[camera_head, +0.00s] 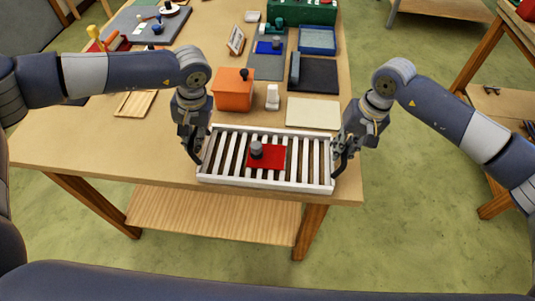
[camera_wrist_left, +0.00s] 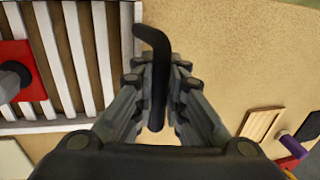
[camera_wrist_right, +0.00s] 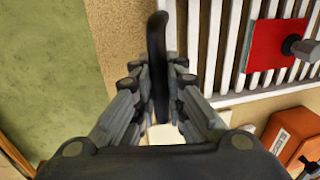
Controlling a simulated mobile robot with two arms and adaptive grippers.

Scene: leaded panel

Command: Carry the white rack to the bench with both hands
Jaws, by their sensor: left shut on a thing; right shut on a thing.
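The white slatted rack (camera_head: 225,172) is at the front edge of the wooden table, with a red square (camera_head: 277,158) and a dark grey knobbed piece (camera_head: 256,150) on it. My left gripper (camera_head: 197,156) is shut on the black handle at the rack's left end; the handle (camera_wrist_left: 156,75) shows between the fingers in the left wrist view. My right gripper (camera_head: 338,153) is shut on the handle at the right end, and that handle (camera_wrist_right: 158,60) shows in the right wrist view. Whether the rack touches the tabletop is hard to tell.
Behind the rack stand an orange box (camera_head: 233,92), a small white item (camera_head: 272,98) and a cream sheet (camera_head: 313,112). Dark trays (camera_head: 314,76) and a green case (camera_head: 302,10) are farther back. Another wooden bench (camera_head: 489,100) stands at the right, across green floor (camera_head: 420,200).

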